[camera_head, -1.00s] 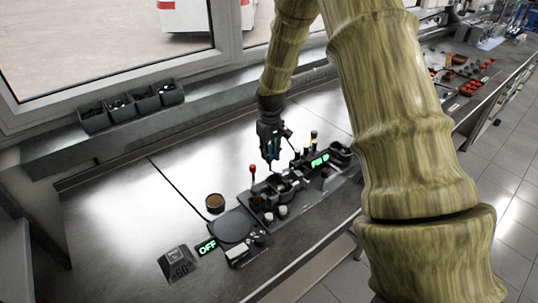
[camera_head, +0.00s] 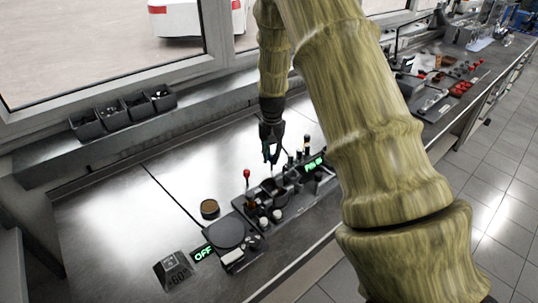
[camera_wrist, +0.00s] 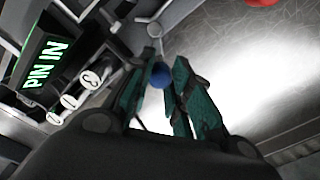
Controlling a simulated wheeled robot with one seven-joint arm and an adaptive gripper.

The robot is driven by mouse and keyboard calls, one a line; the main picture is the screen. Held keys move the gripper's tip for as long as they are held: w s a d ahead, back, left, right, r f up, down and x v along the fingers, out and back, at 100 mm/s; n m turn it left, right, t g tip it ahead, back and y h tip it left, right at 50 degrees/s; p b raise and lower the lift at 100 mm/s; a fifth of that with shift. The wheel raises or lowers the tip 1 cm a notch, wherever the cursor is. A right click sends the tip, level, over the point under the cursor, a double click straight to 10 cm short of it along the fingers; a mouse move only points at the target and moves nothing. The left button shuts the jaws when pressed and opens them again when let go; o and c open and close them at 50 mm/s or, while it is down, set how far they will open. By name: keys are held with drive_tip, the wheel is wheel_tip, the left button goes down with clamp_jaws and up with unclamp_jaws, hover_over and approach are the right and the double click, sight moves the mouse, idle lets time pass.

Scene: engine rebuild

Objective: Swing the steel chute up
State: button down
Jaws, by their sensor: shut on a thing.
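My gripper (camera_head: 270,158) is above the dark fixture on the bench. In the wrist view its two teal fingers (camera_wrist: 168,84) are closed around a small blue ball knob (camera_wrist: 159,75). A thin steel rod (camera_wrist: 158,47) runs from the knob to a pale round end. The steel chute itself is hard to make out; I cannot tell its angle. The fixture (camera_head: 262,207) carries several small dark and pale parts. A green lit "PIN IN" sign (camera_wrist: 45,63) stands at the left in the wrist view.
A red-topped post (camera_head: 247,174) stands left of my gripper. Several black bins (camera_head: 86,126) stand on the sill. The bench behind the fixture is clear.

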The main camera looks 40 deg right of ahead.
drive_tip(key=shift+s+d+m, duration=0.15)
drive_tip(key=shift+d+m, duration=0.2)
drive_tip(key=shift+m, duration=0.75)
drive_tip(key=c, duration=1.3)
unclamp_jaws()
drive_tip(key=shift+r, duration=0.1)
wheel_tip(320, 180, up, 12)
drive_tip(key=shift+f, duration=0.1)
drive_tip(key=shift+d, duration=0.1)
